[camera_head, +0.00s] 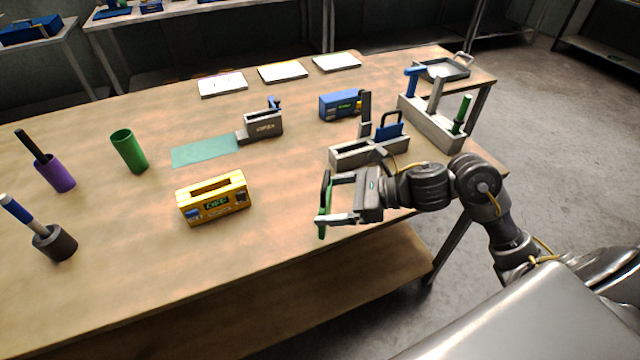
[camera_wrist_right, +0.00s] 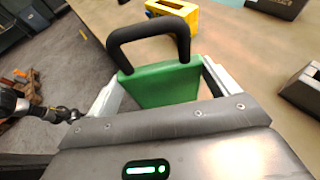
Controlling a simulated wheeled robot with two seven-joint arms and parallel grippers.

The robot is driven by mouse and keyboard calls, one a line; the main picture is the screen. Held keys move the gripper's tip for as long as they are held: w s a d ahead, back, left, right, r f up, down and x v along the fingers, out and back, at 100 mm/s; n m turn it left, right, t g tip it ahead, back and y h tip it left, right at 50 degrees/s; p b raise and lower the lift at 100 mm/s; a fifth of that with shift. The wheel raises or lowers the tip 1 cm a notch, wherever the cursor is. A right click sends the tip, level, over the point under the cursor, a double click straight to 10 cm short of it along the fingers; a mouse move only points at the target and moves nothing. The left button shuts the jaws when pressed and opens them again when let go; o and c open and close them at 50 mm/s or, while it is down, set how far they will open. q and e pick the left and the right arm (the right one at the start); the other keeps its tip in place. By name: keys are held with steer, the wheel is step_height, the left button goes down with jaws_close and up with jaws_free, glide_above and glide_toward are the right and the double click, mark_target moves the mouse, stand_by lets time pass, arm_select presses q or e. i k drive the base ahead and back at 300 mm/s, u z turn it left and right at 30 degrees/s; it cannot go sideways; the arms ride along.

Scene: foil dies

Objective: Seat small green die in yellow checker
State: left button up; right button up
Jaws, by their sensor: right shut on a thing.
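The small green die (camera_wrist_right: 162,86) is a flat green block with a black loop handle. My right gripper (camera_wrist_right: 160,82) is shut on it, one finger on each side. In the head view the green die (camera_head: 322,222) hangs upright in my right gripper (camera_head: 328,205) near the table's front edge, partly hidden by the fingers. The yellow checker (camera_head: 214,197) stands on the table to the left of it, a yellow box with a long slot in its top. The checker also shows in the right wrist view (camera_wrist_right: 172,10). My left gripper is not in view.
A grey rack (camera_head: 368,150) holding a blue die (camera_head: 390,126) stands behind my right gripper. A blue checker (camera_head: 340,104), a grey holder (camera_head: 262,125) and a teal mat (camera_head: 205,150) lie farther back. A green cup (camera_head: 128,150) stands at left. The table between die and yellow checker is clear.

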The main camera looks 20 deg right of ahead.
mark_target(215, 196)
steer(key=u, duration=0.35)
steer(key=k, duration=1.1)
steer(key=u, duration=1.45)
steer(key=i, duration=1.75)
steer(key=z, duration=1.25)
steer(key=i, duration=0.5)
steer(key=z, duration=0.55)
